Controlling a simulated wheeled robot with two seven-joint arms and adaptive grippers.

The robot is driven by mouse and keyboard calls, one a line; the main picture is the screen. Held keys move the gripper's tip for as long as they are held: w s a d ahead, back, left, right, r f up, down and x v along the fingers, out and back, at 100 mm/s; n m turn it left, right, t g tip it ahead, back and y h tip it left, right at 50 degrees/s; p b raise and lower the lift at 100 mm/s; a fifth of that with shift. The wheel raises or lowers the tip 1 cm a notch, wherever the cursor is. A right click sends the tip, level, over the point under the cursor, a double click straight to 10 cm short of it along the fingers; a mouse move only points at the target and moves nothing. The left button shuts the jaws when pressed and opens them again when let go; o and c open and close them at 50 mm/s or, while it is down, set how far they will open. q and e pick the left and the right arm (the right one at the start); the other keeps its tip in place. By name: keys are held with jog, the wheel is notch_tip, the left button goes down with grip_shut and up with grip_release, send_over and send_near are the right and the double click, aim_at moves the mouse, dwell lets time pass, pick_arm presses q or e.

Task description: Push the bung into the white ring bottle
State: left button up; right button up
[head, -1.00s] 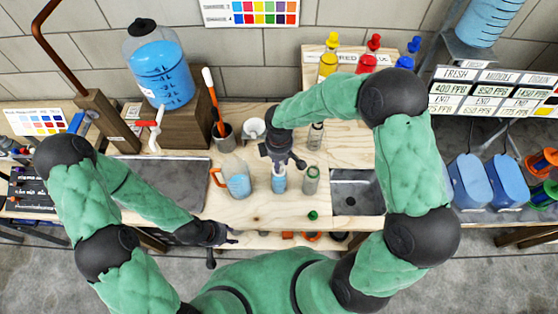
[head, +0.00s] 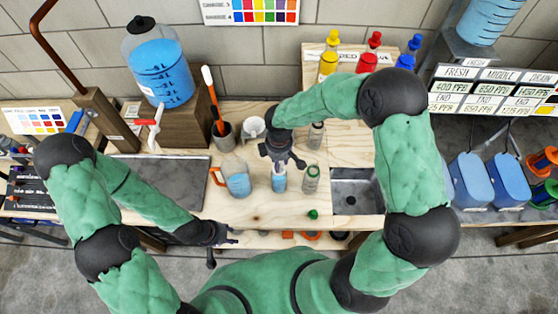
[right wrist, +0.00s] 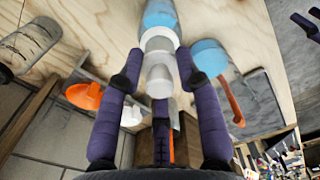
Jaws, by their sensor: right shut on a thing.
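The white ring bottle (head: 279,181), with blue liquid in it, stands upright on the wooden bench. Its white ring (right wrist: 158,40) shows at the neck in the right wrist view. My right gripper (head: 280,161) is right above the bottle, pointing down. In the right wrist view its fingers (right wrist: 159,68) are shut on the pale bung (right wrist: 159,84), which lines up with the bottle's neck. I cannot tell how deep the bung sits. My left gripper (head: 224,236) is low at the bench's front edge, away from the bottle; its jaw opening is unclear.
A jug of blue liquid (head: 236,180) stands left of the bottle, and a clear bottle (head: 311,180) close on its right. A small green bung (head: 313,214) lies near the front edge. A sink (head: 355,190) is at right.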

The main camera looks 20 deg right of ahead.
jog(key=shift+f, duration=0.15)
dwell(0.6)
jog(key=o, duration=0.9)
jog(key=o, duration=0.5)
jog(key=shift+r, duration=0.2)
jog(key=shift+r+p, duration=2.4)
jog(key=shift+r, duration=0.95)
